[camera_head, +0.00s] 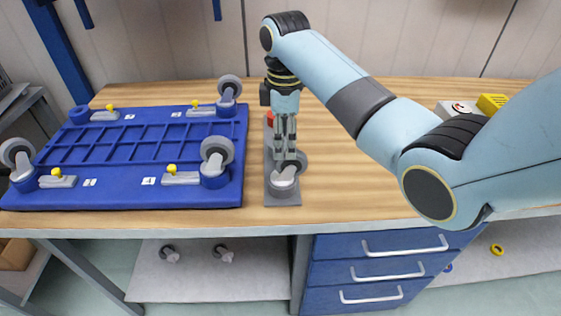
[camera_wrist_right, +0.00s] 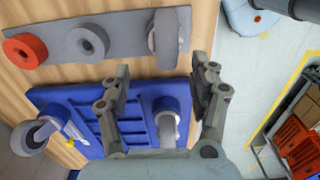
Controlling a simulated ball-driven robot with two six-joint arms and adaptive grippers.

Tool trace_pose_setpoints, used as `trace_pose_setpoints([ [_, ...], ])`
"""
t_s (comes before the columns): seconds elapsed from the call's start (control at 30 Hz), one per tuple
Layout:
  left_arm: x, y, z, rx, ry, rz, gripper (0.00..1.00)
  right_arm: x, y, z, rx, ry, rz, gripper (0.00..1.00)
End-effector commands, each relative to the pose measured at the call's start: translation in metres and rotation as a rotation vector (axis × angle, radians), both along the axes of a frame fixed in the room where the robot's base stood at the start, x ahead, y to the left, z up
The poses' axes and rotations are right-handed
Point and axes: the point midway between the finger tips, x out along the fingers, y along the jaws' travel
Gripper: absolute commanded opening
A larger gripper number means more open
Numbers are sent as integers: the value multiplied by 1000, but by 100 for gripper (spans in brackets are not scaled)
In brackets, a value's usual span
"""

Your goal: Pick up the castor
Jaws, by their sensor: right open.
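A castor (camera_head: 284,184) with a grey wheel stands on a grey strip (camera_head: 268,152) on the wooden table. It also shows in the right wrist view (camera_wrist_right: 166,42), at the end of the strip, ahead of the fingertips. My right gripper (camera_head: 288,157) points down just over this castor in the head view, and its fingers partly hide the wheel. In the right wrist view its two fingers (camera_wrist_right: 163,78) are apart with nothing held between them. Whether they touch the wheel cannot be told. My left gripper is not in view.
A blue platform (camera_head: 125,190) with mounted castors and yellow-knobbed clamps lies left of the strip. A red ring (camera_wrist_right: 25,50) and a grey ring (camera_wrist_right: 88,43) sit along the strip. Loose castors lie on the lower shelf (camera_head: 205,285). The table to the right is mostly clear.

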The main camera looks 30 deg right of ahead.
Motion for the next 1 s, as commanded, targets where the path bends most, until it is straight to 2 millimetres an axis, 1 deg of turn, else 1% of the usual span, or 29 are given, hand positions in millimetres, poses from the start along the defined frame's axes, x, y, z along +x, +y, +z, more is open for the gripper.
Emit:
trace_pose_setpoints([
  [0.03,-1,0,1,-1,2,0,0,-2,0,-9,1,4,0,62],
  [0.07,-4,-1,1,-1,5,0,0,-1,0,-14,0,4,0,62],
  [0.1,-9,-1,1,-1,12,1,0,-1,0,-20,0,4,-1,62],
  [0.23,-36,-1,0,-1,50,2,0,-1,0,-32,0,1,-1,62],
  [0.3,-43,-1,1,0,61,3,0,-2,0,-37,0,1,-1,62],
  [0.33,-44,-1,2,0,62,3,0,-3,-1,-40,0,4,-1,62],
  [0.43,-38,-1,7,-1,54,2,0,-6,-2,-55,1,4,-1,62],
  [0.6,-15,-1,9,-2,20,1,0,-6,-3,-80,1,1,0,62],
  [0.7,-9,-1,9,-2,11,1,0,-6,-3,-85,0,0,0,62],
  [0.9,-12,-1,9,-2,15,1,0,-6,-3,-85,0,-1,0,62],
  [1.0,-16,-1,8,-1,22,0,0,-6,-3,-85,-1,-1,0,48],
])
